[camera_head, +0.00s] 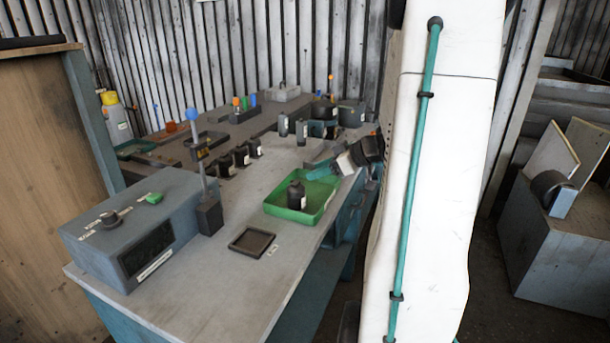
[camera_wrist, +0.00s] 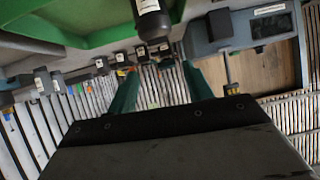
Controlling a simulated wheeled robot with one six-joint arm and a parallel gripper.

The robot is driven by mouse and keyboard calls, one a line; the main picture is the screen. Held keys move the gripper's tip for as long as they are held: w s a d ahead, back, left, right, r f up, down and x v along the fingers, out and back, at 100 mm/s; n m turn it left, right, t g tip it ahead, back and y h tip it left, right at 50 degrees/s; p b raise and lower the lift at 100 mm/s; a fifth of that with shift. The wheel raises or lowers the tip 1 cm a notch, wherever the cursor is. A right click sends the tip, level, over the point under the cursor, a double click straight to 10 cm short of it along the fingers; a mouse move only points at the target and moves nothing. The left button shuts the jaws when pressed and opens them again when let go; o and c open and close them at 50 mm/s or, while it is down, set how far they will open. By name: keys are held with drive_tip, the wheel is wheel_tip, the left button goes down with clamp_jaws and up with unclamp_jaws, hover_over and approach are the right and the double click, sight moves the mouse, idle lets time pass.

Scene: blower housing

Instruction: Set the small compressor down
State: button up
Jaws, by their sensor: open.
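A small dark cylinder with a narrow top and a pale label, which I take for the small compressor (camera_head: 296,196), stands upright in the green tray (camera_head: 322,208). In the wrist view, the compressor (camera_wrist: 152,24) shows at the top edge, partly cut off, beside the tray (camera_wrist: 85,38). My gripper (camera_head: 316,170) is above the tray's back side, with its teal fingers spread. In the wrist view, my gripper (camera_wrist: 160,78) has a clear gap between its fingers and holds nothing. The compressor appears apart from the fingers.
A shallow dark square tray (camera_head: 252,242) lies in front of the green tray. A grey control box (camera_head: 135,225) and a blue-topped post (camera_head: 208,212) stand left. Several dark labelled parts (camera_head: 241,157) line the bench behind. The front of the bench (camera_head: 205,300) is clear.

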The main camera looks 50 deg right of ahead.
drive_tip(key=s+a+r+g+y, duration=0.1)
drive_tip(key=s+a+r+g, duration=0.1)
drive_tip(key=a, duration=0.6)
drive_tip(key=s+a+r+g, duration=0.1)
drive_tip(key=a+r+g, duration=0.15)
drive_tip(key=a, duration=0.55)
drive_tip(key=s+a+r+g+y, duration=0.1)
drive_tip(key=s+a+r+g, duration=0.15)
drive_tip(key=a, duration=0.45)
drive_tip(key=s+a+m+g+h, duration=0.2)
drive_tip(key=s+a+m+h, duration=0.2)
drive_tip(key=s, duration=0.9)
drive_tip(key=a+h, duration=0.2)
drive_tip(key=a, duration=0.2)
drive_tip(key=shift+s+a+g+h, duration=0.3)
drive_tip(key=shift+a, duration=0.05)
drive_tip(key=shift+s+f, duration=0.1)
